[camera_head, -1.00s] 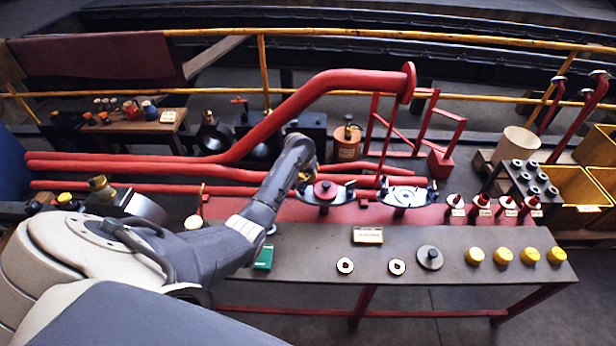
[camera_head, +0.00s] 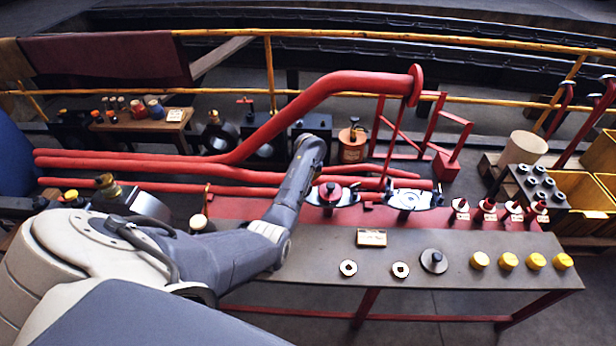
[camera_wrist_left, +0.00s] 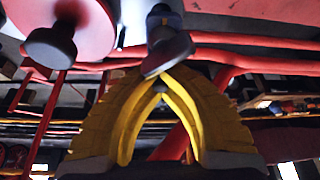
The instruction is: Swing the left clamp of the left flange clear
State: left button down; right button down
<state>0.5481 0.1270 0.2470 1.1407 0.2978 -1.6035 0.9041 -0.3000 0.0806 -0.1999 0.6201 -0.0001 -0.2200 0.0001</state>
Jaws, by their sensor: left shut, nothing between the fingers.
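The left flange (camera_head: 331,194) has a red cap with a dark knob and sits on the red bed behind the bench. In the left wrist view, the red cap and knob (camera_wrist_left: 52,40) fill the upper left. A dark clamp piece (camera_wrist_left: 167,54) with an upright bolt shows at upper centre. My left gripper (camera_wrist_left: 160,82) has yellow fingers that meet at the tips. The tips overlap the clamp's lower end in the picture; I cannot tell whether they touch it. In the head view my arm hides the fingers and the flange's left side. My right gripper is not in view.
A second, pale flange (camera_head: 408,198) stands to the right. Red pipes (camera_head: 150,165) run behind the bed. The bench (camera_head: 450,250) carries yellow caps (camera_head: 507,261), rings (camera_head: 348,268) and a grey disc (camera_head: 433,261). A bolt rack (camera_head: 538,185) stands at the right.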

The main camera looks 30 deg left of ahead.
pick_arm(q)
jog(key=shift+w+a+r, duration=0.15)
jog(key=shift+a+r, duration=0.15)
jog(key=shift+r, duration=0.05)
jog(key=c, duration=1.8)
grip_release()
jog(key=o, duration=0.4)
jog(key=shift+d+f, duration=0.1)
jog(key=shift+f, duration=0.15)
jog(key=shift+d, duration=0.1)
jog(key=shift+s+d+r, duration=0.2)
jog(key=shift+r, duration=0.2)
jog(key=v, duration=1.1)
jog(key=shift+s+r, duration=0.1)
jog(key=shift+a, duration=0.1)
